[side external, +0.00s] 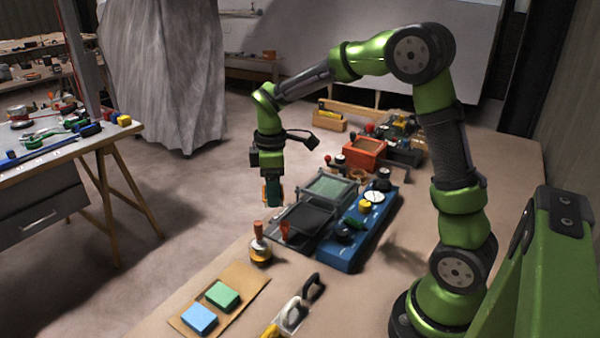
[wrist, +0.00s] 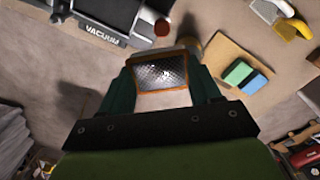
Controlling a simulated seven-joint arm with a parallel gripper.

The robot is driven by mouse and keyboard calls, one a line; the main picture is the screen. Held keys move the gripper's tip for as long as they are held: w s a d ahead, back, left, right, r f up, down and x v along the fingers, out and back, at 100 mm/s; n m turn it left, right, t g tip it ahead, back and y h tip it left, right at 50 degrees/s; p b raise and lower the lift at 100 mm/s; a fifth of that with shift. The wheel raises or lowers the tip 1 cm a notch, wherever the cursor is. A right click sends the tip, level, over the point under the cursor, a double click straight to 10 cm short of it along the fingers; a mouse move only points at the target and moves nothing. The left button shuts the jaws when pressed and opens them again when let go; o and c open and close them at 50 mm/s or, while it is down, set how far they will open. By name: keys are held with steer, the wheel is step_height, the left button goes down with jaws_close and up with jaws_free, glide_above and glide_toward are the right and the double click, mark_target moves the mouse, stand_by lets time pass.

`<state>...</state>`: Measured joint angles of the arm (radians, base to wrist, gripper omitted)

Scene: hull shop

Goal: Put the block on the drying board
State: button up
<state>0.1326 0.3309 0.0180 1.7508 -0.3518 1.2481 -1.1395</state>
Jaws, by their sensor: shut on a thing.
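My gripper (side external: 272,196) is shut on a block and holds it in the air, left of the black tray. In the wrist view the block (wrist: 162,73) has a dark, speckled grey face with an orange rim, between the two dark green fingers. From the side only an orange sliver (side external: 264,194) of it shows beside the fingers. The tan board (side external: 247,278) lies near the front of the bench with a green block (side external: 222,295) and a light blue block (side external: 199,319) on it. The board (wrist: 212,50) is right of the held block in the wrist view.
A brush-like tool with an orange knob (side external: 258,243) stands between my gripper and the board. A black-handled tool (side external: 308,290) lies right of the board. The board's upper part is bare.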

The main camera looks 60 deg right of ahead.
steer(key=s+a+n, duration=0.1)
steer(key=a+n, duration=0.9)
steer(key=a, duration=0.4)
glide_above(243, 280)
step_height(243, 280, down, 4)
steer(key=shift+f, duration=4.1)
steer(key=shift+f, duration=0.45)
steer(key=o, duration=1)
steer(key=shift+o, duration=0.2)
